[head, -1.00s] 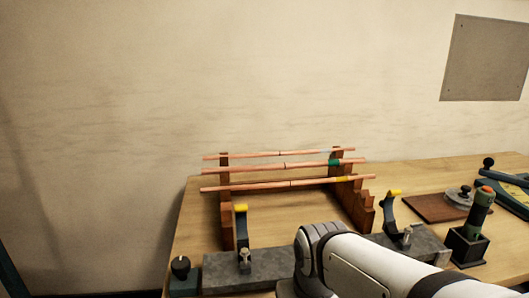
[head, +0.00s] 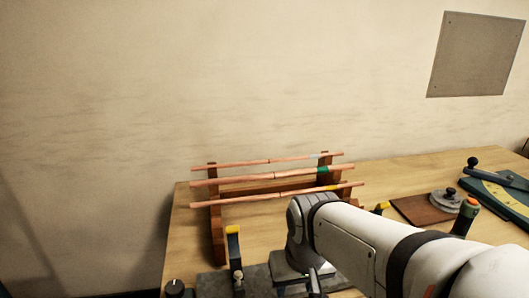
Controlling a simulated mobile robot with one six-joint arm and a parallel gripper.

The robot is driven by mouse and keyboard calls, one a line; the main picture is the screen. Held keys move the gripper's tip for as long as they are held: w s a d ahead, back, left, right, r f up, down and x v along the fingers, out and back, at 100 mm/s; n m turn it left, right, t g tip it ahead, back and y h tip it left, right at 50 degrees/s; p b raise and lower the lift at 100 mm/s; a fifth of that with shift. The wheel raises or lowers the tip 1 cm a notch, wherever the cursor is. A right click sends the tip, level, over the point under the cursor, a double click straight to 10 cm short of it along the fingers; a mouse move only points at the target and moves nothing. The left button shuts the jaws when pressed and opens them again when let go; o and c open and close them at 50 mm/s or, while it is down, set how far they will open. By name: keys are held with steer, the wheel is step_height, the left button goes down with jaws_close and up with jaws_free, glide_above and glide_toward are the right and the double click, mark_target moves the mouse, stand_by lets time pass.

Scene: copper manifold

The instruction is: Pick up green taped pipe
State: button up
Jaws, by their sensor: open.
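The green taped pipe (head: 240,179) is a thin copper pipe, the middle one of three lying across a wooden rack. Its green tape band (head: 322,169) is near its right end, by the rack's right support. The pipe behind it (head: 240,163) has a pale band, and the front pipe (head: 240,200) has a yellow band. My white arm reaches in from the lower right, and its visible end stands in front of the rack, apart from the pipes. I cannot make out my gripper's fingers; the arm and the frame's lower edge hide that area.
The wooden rack (head: 214,225) stands on a wooden bench (head: 400,168). A grey block with a yellow-tipped clamp (head: 233,245) lies in front. A wall panel hangs above.

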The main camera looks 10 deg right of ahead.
step_height(320, 180, up, 7)
steer(key=w+m+p, duration=0.1)
steer(key=w+p, duration=0.2)
steer(key=p, duration=0.1)
steer(key=m+t+y, duration=0.3)
steer(key=m+y, duration=0.1)
steer(key=m, duration=1.2)
glide_toward(303, 170)
steer(key=p+x, duration=0.2)
steer(key=x, duration=0.6)
steer(key=shift+w+a+f, duration=0.15)
steer(key=shift+w+f, duration=0.05)
steer(key=shift+f, duration=0.05)
jaws_close()
